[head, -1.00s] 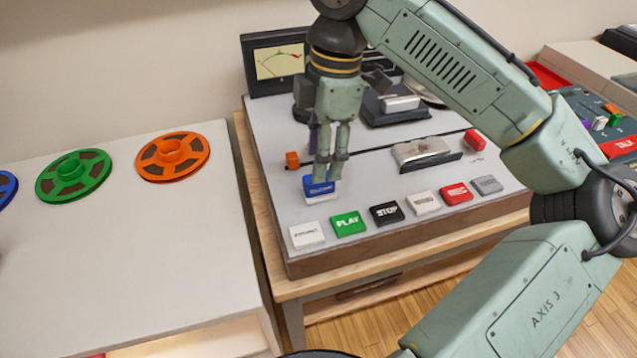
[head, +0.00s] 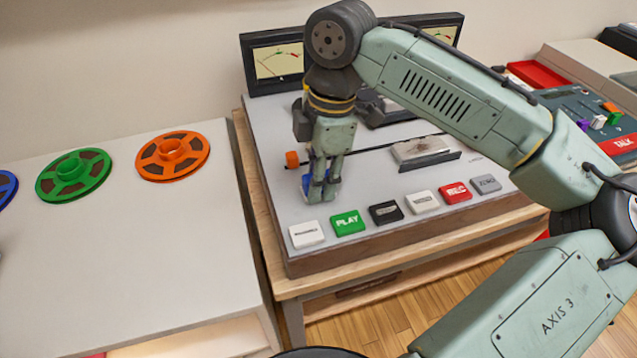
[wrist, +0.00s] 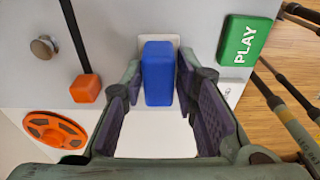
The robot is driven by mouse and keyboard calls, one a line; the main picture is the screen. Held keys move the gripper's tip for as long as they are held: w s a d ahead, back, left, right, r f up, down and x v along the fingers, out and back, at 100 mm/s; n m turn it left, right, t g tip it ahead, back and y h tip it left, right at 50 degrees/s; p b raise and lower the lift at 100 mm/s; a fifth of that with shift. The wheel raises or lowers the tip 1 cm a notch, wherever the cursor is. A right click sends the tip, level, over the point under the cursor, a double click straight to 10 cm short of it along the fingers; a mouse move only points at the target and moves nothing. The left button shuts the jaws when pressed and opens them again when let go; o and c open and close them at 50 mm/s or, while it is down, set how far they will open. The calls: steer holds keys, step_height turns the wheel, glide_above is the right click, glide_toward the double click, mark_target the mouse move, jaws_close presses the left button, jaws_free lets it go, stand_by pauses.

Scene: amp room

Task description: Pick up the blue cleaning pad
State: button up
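The blue cleaning pad (wrist: 158,75) is a small blue block on a pale base in the wrist view. It sits between the two fingers of my gripper (wrist: 158,82), with narrow gaps showing beside it, wider toward the near end. In the head view my gripper (head: 320,192) points down at the left of the machine's pale top. Its fingers cover most of the pad, and only bits of blue (head: 319,166) show between and beside them. My gripper looks open around the pad; contact at the fingertips is hard to see.
White (head: 307,234), green PLAY (head: 348,222) and black (head: 386,212) keys line the machine's front edge. An orange knob (head: 292,160) stands just left of my gripper. Orange (head: 173,157) and green (head: 73,175) reels lie on the white counter at left.

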jaws_close()
stand_by(0.3)
steer(key=shift+r, duration=0.6)
step_height(320, 180, up, 2)
steer(key=shift+r, duration=0.15)
steer(key=s+d+r+b, duration=0.1)
steer(key=s+d, duration=0.9)
steer(key=d, duration=0.2)
steer(key=shift+s+r+b, duration=0.25)
steer(key=shift+b, duration=0.1)
steer(key=shift+d, duration=0.1)
steer(key=shift+c, duration=1)
jaws_free()
jaws_close()
